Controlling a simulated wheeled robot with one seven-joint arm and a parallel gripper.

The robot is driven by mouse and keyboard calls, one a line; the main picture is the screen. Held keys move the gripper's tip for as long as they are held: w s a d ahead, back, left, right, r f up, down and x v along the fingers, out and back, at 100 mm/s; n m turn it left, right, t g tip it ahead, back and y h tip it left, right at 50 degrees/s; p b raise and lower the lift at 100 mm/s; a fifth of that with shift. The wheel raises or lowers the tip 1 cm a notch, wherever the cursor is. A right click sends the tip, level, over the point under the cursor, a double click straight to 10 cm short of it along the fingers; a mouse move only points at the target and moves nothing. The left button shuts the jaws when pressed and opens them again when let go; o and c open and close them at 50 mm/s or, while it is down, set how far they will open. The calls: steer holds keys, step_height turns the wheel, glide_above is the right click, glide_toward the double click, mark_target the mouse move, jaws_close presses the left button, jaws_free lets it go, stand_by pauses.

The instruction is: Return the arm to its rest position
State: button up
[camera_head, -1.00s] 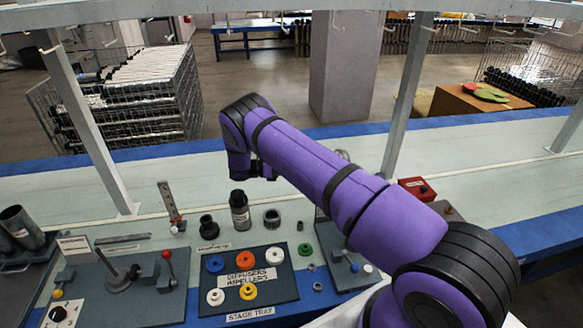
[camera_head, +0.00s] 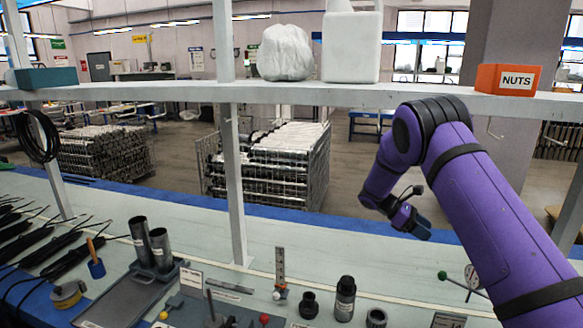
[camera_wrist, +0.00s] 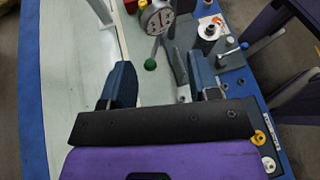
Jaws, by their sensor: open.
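My purple arm rises from the lower right in the head view and bends down at the elbow. My gripper (camera_head: 410,220) hangs in the air above the bench (camera_head: 395,278), in front of the upper shelf's level. In the wrist view my gripper (camera_wrist: 161,82) is open, with its two dark blue fingers wide apart and nothing between them. Below it in that view are a round dial gauge (camera_wrist: 158,18) and a green ball knob (camera_wrist: 150,64), apart from the fingers.
A white shelf (camera_head: 180,93) crosses above the bench, carrying an orange NUTS box (camera_head: 508,79). Its post (camera_head: 231,170) stands left of my arm. A black bottle (camera_head: 345,298), metal tubes (camera_head: 140,240) and fixtures stand on the bench. A wire cage (camera_head: 268,165) stands behind.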

steer(key=s+a+r+m+t+y, duration=0.1)
steer(key=s+r+m+t+y, duration=0.2)
steer(key=s+r, duration=0.7)
steer(key=s+a+r+m+t+y, duration=0.2)
steer(key=s+r+m+y, duration=0.2)
steer(key=s+r, duration=0.65)
steer(key=s+a+r+m+t+y, duration=0.1)
steer(key=s+a+r+m+t, duration=0.1)
steer(key=s, duration=0.5)
steer(key=s+a+r+m+t+y, duration=0.2)
steer(key=s, duration=0.5)
steer(key=s+a+r+m+t+y, duration=0.1)
steer(key=s+a+r+m+t, duration=0.1)
steer(key=s, duration=0.6)
steer(key=shift+r+t, duration=0.35)
steer(key=shift+t, duration=0.15)
